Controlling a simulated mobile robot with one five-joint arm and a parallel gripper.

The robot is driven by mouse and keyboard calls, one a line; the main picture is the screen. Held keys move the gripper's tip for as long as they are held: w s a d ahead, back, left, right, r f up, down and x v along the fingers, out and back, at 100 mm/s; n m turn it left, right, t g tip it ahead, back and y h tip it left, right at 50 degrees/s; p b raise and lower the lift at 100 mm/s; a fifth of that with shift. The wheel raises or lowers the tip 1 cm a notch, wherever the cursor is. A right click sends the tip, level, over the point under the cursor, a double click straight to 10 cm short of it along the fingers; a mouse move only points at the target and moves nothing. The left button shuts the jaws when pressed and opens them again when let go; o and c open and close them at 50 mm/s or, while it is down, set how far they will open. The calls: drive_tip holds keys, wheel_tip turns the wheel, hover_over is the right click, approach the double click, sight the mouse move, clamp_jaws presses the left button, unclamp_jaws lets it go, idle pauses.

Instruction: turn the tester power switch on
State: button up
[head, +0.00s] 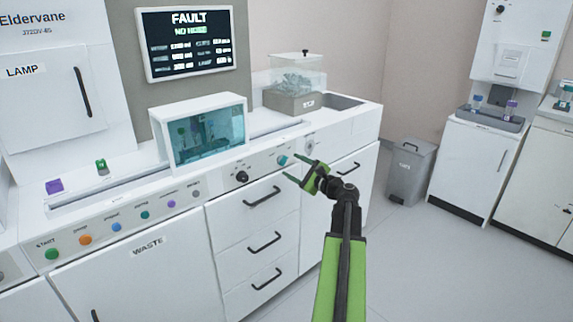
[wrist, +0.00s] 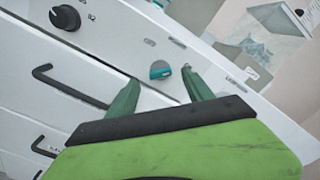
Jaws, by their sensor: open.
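The sloped front panel of the white bench carries a teal rotary knob (head: 282,160), which also shows in the wrist view (wrist: 160,70). Its small label is not legible, so I cannot confirm that it is the tester power switch. A black knob (head: 242,177) sits left of it and also shows in the wrist view (wrist: 65,17). My gripper (head: 291,165) is open and empty in front of the panel. In the wrist view its two fingertips lie on either side of the teal knob; I cannot tell how near they are, and no contact is visible.
A screen (head: 187,44) above the bench reads FAULT. A glass-fronted box (head: 203,133) stands on the bench left of the knobs. Drawers with black handles (head: 264,243) lie below the panel. A grey bin (head: 411,170) stands right of the bench, with open floor in front.

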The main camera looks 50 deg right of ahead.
drive_tip(key=s+a, duration=0.1)
drive_tip(key=s, duration=1.1)
drive_tip(key=shift+s, duration=0.4)
drive_tip(key=w+a+f+n+g+y, duration=0.25)
drive_tip(key=w+a+f+n, duration=0.25)
drive_tip(key=a, duration=0.6)
drive_tip(key=w+a+f+n+g+y, duration=0.2)
drive_tip(key=w+a+f+n+g, duration=0.25)
drive_tip(key=a, duration=0.55)
drive_tip(key=w+a+f+n+g+y, duration=0.3)
drive_tip(key=w+a+f+n, duration=0.25)
drive_tip(key=a, duration=0.55)
drive_tip(key=s+a+f+n+g+h, duration=0.2)
drive_tip(key=a+f+n+g, duration=0.15)
drive_tip(key=a, duration=0.45)
drive_tip(key=s+a+f+n+g+h, duration=0.2)
drive_tip(key=a+n, duration=0.3)
drive_tip(key=a, duration=0.2)
drive_tip(key=s+a+f+n+g+h, duration=0.25)
drive_tip(key=a+n, duration=0.25)
drive_tip(key=a, duration=0.3)
wheel_tip(320, 180, up, 26)
drive_tip(key=p, duration=2.6)
drive_tip(key=shift+w+d+f, duration=0.2)
drive_tip(key=shift+w+d, duration=0.05)
drive_tip(key=shift+w, duration=0.05)
